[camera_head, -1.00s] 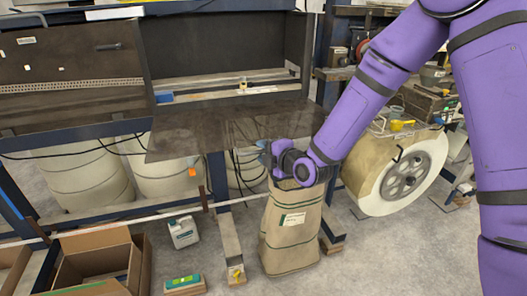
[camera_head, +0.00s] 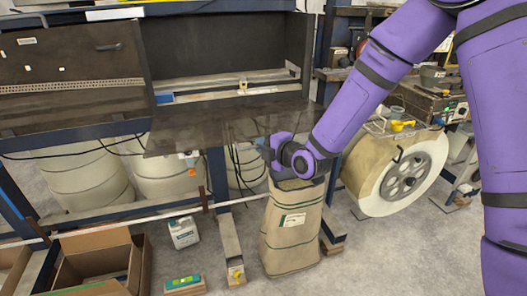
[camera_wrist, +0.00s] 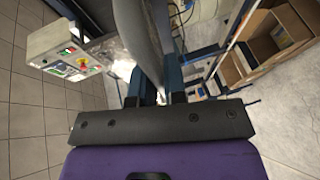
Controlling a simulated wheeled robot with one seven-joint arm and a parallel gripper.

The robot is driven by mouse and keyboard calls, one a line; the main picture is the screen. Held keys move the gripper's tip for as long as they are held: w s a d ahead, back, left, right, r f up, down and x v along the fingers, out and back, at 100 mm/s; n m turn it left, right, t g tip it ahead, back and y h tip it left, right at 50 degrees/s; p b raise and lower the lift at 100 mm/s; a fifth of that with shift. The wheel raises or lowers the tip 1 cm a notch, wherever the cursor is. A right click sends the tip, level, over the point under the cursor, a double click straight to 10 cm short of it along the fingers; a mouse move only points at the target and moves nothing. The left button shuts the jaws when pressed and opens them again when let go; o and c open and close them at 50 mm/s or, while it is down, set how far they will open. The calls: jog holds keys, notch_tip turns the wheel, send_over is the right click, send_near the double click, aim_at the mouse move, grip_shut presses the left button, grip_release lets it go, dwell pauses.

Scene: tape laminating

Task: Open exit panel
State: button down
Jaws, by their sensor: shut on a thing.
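The exit panel (camera_head: 205,130) is a dark, partly see-through sheet in the head view. It juts forward, close to level, from the lower edge of the machine's dark opening. My gripper (camera_head: 264,152) is at the panel's front edge, right of its middle, and is shut on it. In the wrist view the grey panel (camera_wrist: 145,40) shows nearly edge-on and runs into the space between the fingers of my gripper (camera_wrist: 157,98). The exact contact is partly hidden.
A paper sack (camera_head: 291,232) stands just below my gripper. A large roll (camera_head: 402,180) is to the right, and a cardboard box (camera_head: 98,264) and a white jug (camera_head: 183,232) are on the floor to the left. A control box (camera_wrist: 68,50) shows in the wrist view.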

jog(key=shift+w+r, duration=0.2)
jog(key=shift+r, duration=0.95)
jog(key=shift+w+r, duration=0.15)
jog(key=shift+r, duration=1)
jog(key=c, duration=1.2)
grip_release()
jog(key=v, duration=1)
jog(key=shift+s+d+r, duration=0.1)
jog(key=shift+s+d, duration=0.15)
jog(key=shift+s, duration=0.1)
